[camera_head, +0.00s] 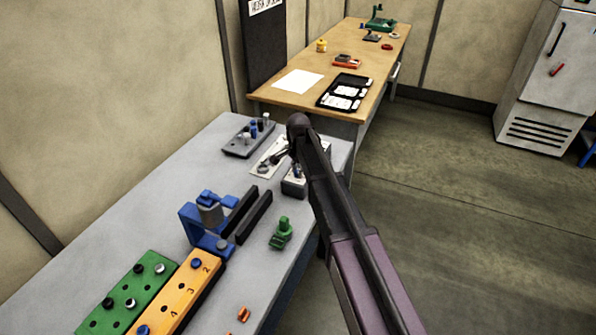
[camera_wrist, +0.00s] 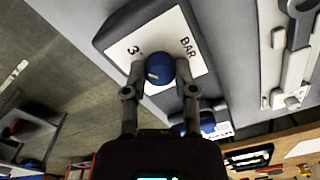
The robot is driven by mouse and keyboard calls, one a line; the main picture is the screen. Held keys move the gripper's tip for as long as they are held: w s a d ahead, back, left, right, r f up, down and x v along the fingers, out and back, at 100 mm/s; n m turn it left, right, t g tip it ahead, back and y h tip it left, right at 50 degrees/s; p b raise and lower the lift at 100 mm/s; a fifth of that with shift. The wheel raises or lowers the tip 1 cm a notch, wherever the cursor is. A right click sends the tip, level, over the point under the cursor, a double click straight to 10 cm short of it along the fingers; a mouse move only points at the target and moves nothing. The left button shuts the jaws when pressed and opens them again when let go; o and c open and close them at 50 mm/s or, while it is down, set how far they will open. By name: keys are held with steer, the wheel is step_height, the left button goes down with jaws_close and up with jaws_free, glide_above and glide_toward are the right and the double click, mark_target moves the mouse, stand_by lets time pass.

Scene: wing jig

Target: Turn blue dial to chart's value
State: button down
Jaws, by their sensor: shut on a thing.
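The blue dial (camera_wrist: 160,66) sits on a dark grey box with a white face plate (camera_wrist: 178,24) in the wrist view. The plate shows "3" and "BAR"; the rest of its scale is hidden. A small white mark shows on the dial's left part. My gripper (camera_wrist: 159,72) is shut on the dial, one finger on each side. In the head view the dial's box (camera_head: 293,188) stands near the right edge of the grey table, partly behind my arm. No chart can be clearly read.
The grey table (camera_head: 150,215) also bears a grey block with pegs (camera_head: 248,138), a blue clamp (camera_head: 205,222), a green part (camera_head: 282,233), and green (camera_head: 130,295) and orange (camera_head: 178,295) peg boards. A wooden desk (camera_head: 265,97) with a white sheet (camera_head: 298,82) stands behind.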

steer(key=shift+s+m, duration=0.15)
steer(key=shift+m, duration=0.45)
steer(key=shift+c, duration=2)
jaws_free()
steer(key=shift+n, duration=0.3)
